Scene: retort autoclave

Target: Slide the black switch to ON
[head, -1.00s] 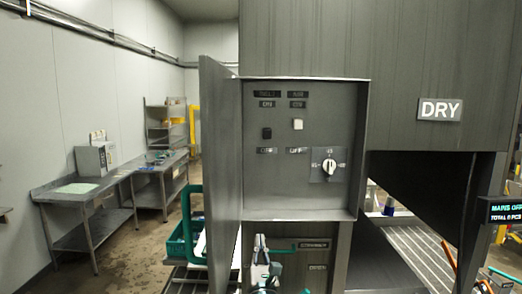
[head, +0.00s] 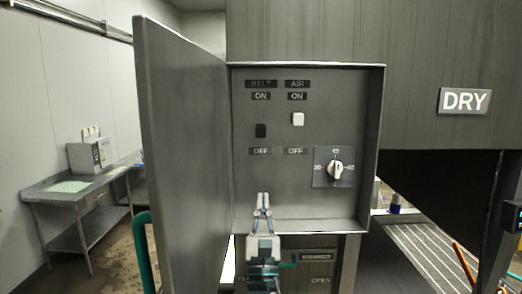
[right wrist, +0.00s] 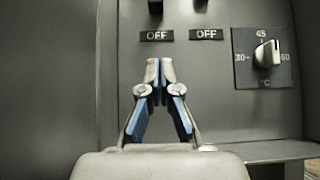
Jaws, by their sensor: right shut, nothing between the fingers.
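The black switch (head: 261,130) is on the panel in the open control box, in the column labelled BELT. It sits between the ON label above and the OFF label below, nearer OFF and lower than the white switch (head: 298,119) under AIR. In the right wrist view only the lower part of the black switch (right wrist: 155,7) shows at the top edge. My right gripper (head: 263,200) is shut and empty, pointing up in front of the box's lower part, below the black switch. Its fingertips (right wrist: 160,68) are together below the OFF label. My left gripper is not in view.
The open box door (head: 185,150) stands to the left of the panel. A round dial (head: 335,169) is at the panel's lower right. The box's bottom lip (head: 315,225) is close to my right gripper. A metal table (head: 85,185) stands far left.

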